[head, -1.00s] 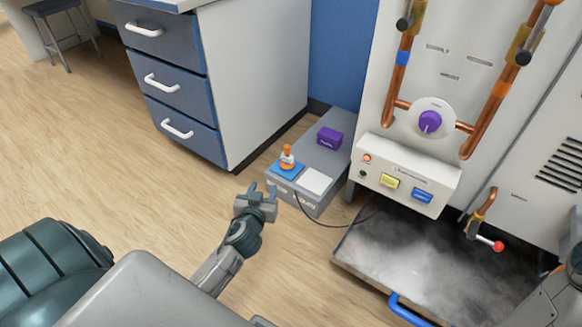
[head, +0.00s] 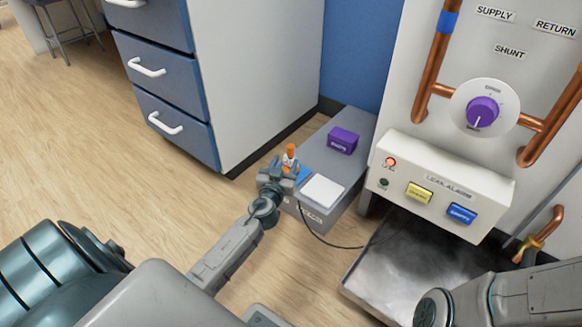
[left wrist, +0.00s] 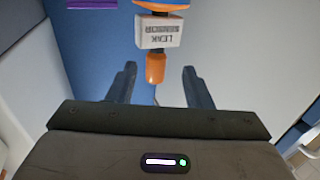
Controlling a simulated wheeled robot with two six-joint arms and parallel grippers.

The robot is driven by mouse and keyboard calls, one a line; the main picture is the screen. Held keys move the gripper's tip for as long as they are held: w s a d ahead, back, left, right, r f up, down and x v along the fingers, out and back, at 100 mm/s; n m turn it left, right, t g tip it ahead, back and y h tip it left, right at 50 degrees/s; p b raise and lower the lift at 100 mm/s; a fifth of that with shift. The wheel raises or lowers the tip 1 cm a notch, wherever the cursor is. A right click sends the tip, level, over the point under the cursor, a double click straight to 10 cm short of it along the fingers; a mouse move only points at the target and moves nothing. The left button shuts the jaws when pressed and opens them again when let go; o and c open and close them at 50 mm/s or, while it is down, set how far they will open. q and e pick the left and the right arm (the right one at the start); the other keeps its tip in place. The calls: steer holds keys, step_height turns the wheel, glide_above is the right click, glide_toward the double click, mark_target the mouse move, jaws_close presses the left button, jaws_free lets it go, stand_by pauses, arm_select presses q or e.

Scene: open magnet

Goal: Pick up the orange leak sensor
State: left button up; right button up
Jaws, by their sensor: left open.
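The orange leak sensor (head: 291,155) stands on a blue pad (head: 304,173) at the near left part of a low grey box. In the left wrist view, the sensor's white label block (left wrist: 157,31) and an orange end (left wrist: 155,68) show. My left gripper (head: 282,168) is at the sensor, just on its near side, and partly hides its lower part. In the left wrist view the left gripper (left wrist: 158,70) is open, with the orange end between its fingers in the picture and gaps on both sides. Contact is not visible. My right gripper is out of view.
The grey box (head: 345,172) also bears a white pad (head: 323,191) and a purple block (head: 343,140). A drawer cabinet (head: 255,80) stands behind left. The alarm panel (head: 440,188) and a tray (head: 385,262) are right. A cable runs along the floor; floor at left is clear.

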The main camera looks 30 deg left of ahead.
mark_target(290, 155)
arm_select(q)
steer(key=shift+d+b+x, duration=0.15)
steer(key=shift+b+x, duration=0.05)
steer(key=shift+x, duration=1.2)
steer(key=shift+d+b+x, duration=0.1)
steer(key=shift+b+x, duration=0.1)
steer(key=shift+x, duration=1.15)
steer(key=shift+r, duration=0.2)
jaws_close()
